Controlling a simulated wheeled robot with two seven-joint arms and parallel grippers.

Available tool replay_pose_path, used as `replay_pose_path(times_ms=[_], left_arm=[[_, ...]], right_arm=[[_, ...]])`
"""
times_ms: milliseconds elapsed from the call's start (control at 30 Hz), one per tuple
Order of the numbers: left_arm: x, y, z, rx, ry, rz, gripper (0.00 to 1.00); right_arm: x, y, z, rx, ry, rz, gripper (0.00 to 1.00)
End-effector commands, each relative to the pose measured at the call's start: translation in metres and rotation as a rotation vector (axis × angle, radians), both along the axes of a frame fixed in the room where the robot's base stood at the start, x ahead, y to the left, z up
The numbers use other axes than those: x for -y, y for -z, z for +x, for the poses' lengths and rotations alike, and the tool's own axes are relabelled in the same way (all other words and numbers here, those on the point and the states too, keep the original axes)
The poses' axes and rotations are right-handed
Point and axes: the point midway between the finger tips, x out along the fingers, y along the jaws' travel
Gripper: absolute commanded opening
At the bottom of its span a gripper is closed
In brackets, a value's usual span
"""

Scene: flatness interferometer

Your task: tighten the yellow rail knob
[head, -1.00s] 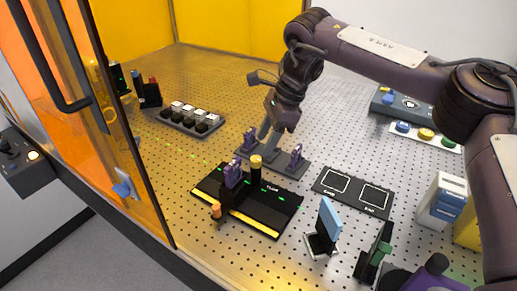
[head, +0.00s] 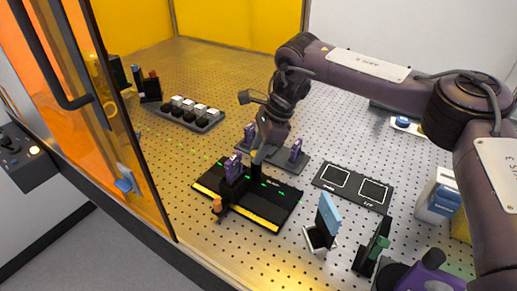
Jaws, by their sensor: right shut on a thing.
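The yellow rail knob (head: 256,169) stands on the black rail plate (head: 281,207). Earlier its yellow cap showed on a dark post; now the cap is hidden by my right gripper (head: 258,158). The gripper comes down from above and behind, shut on the knob, with only the dark lower part showing beneath the fingers. A purple-and-black carriage (head: 232,173) stands just left of the knob on the same plate. An orange knob (head: 216,206) sits at the plate's front left edge. My left gripper is not in view.
A base with purple clamps (head: 296,152) lies behind the plate. A two-square black pad (head: 354,187) is to the right, with a blue upright panel (head: 329,212) in front of it. A block rack (head: 190,115) stands back left. An orange door (head: 130,130) bounds the left.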

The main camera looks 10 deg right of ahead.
Motion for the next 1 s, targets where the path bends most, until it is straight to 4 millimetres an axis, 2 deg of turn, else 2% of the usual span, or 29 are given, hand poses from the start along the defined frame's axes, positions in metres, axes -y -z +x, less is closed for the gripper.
replay_pose_path(times_ms=[267, 467, 1000], left_arm=[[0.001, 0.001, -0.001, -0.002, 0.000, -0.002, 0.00], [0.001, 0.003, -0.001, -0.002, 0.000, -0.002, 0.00], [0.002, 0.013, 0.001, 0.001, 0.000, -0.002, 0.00]], right_arm=[[0.000, -0.001, 0.000, 0.002, 0.018, 0.000, 0.04], [0.000, -0.001, 0.000, 0.002, 0.094, 0.003, 0.04], [-0.002, -0.001, -0.002, 0.005, 0.564, 0.005, 0.04]])
